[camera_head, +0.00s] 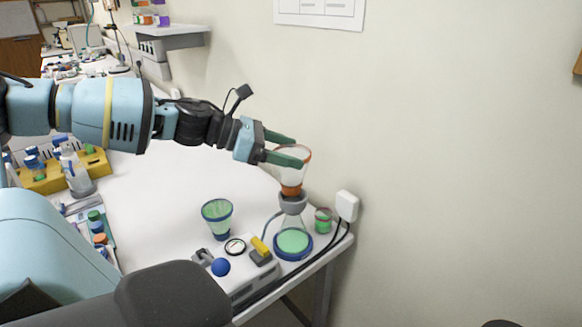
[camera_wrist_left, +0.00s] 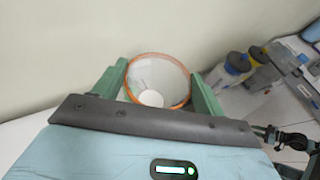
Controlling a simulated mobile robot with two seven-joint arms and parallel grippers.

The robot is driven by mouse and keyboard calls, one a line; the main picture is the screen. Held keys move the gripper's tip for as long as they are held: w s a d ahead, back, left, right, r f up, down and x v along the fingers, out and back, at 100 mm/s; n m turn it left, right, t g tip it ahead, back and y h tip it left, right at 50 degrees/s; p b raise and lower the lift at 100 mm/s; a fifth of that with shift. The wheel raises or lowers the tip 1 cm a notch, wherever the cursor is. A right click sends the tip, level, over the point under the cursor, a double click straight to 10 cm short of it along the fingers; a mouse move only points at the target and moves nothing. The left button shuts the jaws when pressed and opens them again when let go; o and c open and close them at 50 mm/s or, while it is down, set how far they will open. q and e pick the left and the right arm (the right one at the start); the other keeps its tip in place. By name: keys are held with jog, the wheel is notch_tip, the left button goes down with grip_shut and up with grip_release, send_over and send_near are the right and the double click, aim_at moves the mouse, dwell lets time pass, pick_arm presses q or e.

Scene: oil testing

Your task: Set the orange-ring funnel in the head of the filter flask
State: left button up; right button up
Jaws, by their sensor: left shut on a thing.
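The orange-ring funnel (camera_head: 292,172) is clear with an orange rim and an orange lower collar. My left gripper (camera_head: 296,151) is shut on it from the left, one finger on each side of its upper part. The funnel is upright, straight above the grey head (camera_head: 292,202) of the filter flask (camera_head: 293,242). Its lower end meets the head in the picture; I cannot tell whether it is seated inside. The flask stands on the table corner, with green at its base and a blue ring. In the left wrist view, the funnel (camera_wrist_left: 160,78) sits between both fingers. My right gripper is out of view.
A pump box (camera_head: 240,272) with a gauge and blue knob is in front, and a small green-red jar (camera_head: 323,220) is at right. A white wall socket box (camera_head: 347,205) and the table edge are close by.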

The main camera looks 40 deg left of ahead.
pick_arm(q)
jog(key=shift+r, duration=0.1)
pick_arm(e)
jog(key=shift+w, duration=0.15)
pick_arm(q)
jog(key=shift+w, duration=0.25)
notch_tip(320, 180, down, 4)
jog(key=shift+r, duration=0.2)
jog(key=shift+f, duration=0.1)
jog(key=o, duration=1)
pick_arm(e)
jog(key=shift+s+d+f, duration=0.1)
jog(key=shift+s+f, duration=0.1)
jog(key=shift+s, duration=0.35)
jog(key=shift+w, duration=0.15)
